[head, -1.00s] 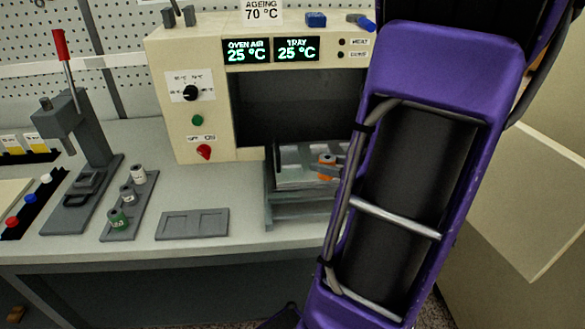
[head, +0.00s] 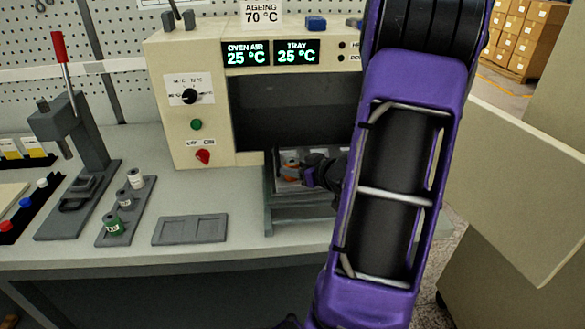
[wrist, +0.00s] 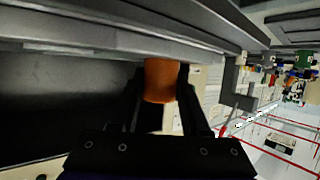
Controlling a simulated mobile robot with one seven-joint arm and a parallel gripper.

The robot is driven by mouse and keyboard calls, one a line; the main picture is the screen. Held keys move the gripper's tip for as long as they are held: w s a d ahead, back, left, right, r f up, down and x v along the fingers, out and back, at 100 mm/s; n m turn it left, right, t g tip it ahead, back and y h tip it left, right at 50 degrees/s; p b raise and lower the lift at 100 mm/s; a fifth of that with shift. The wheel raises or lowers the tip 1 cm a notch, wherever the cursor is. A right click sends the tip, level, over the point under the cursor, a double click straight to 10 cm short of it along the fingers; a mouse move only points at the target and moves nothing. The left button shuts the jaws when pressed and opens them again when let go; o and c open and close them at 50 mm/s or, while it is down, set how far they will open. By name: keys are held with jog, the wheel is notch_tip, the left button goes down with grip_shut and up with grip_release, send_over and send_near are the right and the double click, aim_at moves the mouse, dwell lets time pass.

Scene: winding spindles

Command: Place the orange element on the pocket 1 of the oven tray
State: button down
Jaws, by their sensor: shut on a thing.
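The orange element (head: 290,171) is held between the two fingers of my gripper (head: 304,176) at the oven opening. In the wrist view the orange element (wrist: 160,82) shows between the dark fingers of my gripper (wrist: 161,95). The oven tray (head: 284,187) sits at the front of the oven, partly hidden behind my gripper and arm. The element is over the tray's left part in the head view. I cannot tell whether it touches the tray. The pocket numbers cannot be read.
The beige oven (head: 205,95) stands behind the tray. A flat grey plate with recesses (head: 190,229) lies on the bench to the left. A rack with several spools (head: 126,207) and a red-handled press (head: 85,150) stand further left.

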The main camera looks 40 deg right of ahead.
jog(key=shift+f, duration=0.2)
jog(key=shift+c, duration=1.9)
grip_release()
jog(key=shift+r, duration=0.25)
jog(key=shift+s+r, duration=0.15)
jog(key=shift+s, duration=0.1)
jog(key=p+v, duration=0.1)
jog(key=v, duration=1)
jog(key=shift+s+p, duration=0.2)
jog(key=shift+p, duration=0.2)
jog(key=shift+d+r, duration=0.1)
